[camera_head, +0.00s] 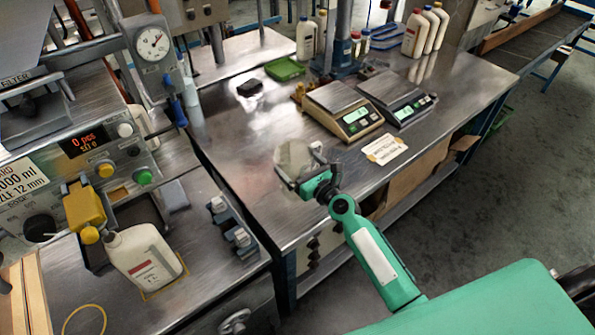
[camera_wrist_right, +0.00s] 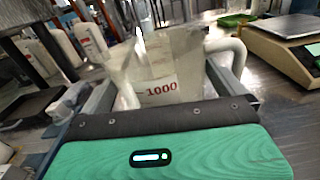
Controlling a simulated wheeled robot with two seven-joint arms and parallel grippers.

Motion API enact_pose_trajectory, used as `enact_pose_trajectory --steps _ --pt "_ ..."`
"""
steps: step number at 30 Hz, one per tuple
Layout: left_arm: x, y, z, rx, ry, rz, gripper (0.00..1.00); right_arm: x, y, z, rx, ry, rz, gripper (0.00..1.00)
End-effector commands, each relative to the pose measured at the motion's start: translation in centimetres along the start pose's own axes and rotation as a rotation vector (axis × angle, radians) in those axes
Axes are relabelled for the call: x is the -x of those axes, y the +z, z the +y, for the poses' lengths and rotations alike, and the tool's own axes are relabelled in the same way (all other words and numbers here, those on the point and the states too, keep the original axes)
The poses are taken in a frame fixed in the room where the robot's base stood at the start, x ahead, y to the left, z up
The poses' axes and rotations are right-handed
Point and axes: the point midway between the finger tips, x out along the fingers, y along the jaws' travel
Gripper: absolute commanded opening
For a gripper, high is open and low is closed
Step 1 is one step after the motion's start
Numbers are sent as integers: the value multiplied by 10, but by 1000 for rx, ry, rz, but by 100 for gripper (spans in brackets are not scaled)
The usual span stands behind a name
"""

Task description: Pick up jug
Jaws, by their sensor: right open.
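The jug (camera_head: 294,157) is a clear, see-through vessel standing on the metal table in the head view. In the right wrist view the jug (camera_wrist_right: 172,72) fills the middle, with a red 1000 mark on its front and a pale handle at its right. My right gripper (camera_head: 303,180) is at the near side of the jug. Its jaws are open, with one finger on each side of the jug in the wrist view. I cannot tell whether either finger touches it. My left gripper is not in view.
Two scales (camera_head: 343,110) (camera_head: 397,97) and a paper label (camera_head: 384,148) lie right of the jug. A filling machine (camera_head: 85,150) with a white bottle (camera_head: 145,258) stands at left. A green tray (camera_head: 285,69) and several bottles are farther back. The table left of the jug is clear.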

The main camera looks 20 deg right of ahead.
Motion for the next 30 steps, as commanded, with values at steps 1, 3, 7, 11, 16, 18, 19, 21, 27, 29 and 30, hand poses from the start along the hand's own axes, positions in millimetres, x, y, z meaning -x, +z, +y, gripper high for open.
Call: enact_pose_trajectory --steps 1,3,7,11,16,18,19,21,27,29,30 --pt "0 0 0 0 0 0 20 -4 0 0 0 0 1 100" --pt "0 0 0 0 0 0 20 -6 0 0 0 -1 0 100" --pt "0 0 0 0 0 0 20 -6 0 0 0 -1 0 100" --pt "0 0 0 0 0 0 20 -6 0 0 0 -1 0 92" --pt "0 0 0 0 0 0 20 -6 0 0 0 -1 1 59" --pt "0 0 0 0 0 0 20 -6 0 0 0 -1 0 58" --pt "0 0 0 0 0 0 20 -6 0 0 0 -1 0 58" --pt "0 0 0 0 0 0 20 -6 0 0 0 -1 0 58" --pt "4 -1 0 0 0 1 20 -6 6 0 -1 0 0 58" --pt "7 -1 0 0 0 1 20 -6 10 0 -1 0 -1 58" --pt "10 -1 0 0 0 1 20 -6 14 0 -1 -1 -2 58"
